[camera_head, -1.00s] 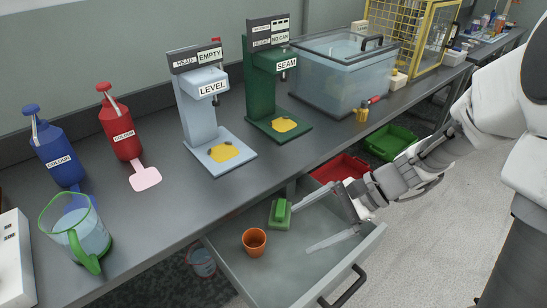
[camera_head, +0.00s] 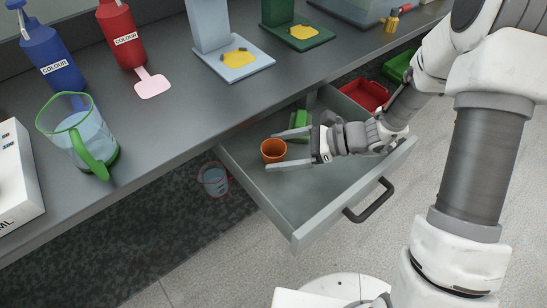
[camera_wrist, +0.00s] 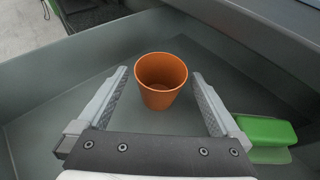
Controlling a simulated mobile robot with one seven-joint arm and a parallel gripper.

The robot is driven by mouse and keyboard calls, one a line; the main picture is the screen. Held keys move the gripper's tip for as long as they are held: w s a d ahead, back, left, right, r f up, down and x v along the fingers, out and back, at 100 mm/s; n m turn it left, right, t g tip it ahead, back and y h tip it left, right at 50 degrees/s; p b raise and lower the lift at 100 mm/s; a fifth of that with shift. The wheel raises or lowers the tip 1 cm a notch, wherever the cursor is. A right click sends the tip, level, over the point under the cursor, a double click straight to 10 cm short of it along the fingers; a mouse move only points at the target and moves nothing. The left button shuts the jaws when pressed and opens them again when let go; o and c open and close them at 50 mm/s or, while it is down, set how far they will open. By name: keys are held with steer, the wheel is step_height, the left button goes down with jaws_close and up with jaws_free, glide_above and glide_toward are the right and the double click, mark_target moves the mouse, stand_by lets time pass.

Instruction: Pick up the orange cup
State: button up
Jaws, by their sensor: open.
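The orange cup (camera_head: 273,150) stands upright in the open grey drawer (camera_head: 345,185). My gripper (camera_head: 279,150) is open inside the drawer, its two fingers pointing left toward the cup. In the wrist view the cup (camera_wrist: 161,80) lies between and just ahead of the two fingertips (camera_wrist: 160,72), with a gap on both sides. The cup looks empty. Nothing is held.
A green block (camera_head: 300,118), also in the wrist view (camera_wrist: 267,131), lies in the drawer beside one finger. The bench edge overhangs the drawer's back. A clear jug with green trim (camera_head: 80,135) and red and blue bottles stand on the bench.

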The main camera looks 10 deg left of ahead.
steer(key=shift+x, duration=0.85)
steer(key=c, duration=1.3)
steer(key=shift+r, duration=0.1)
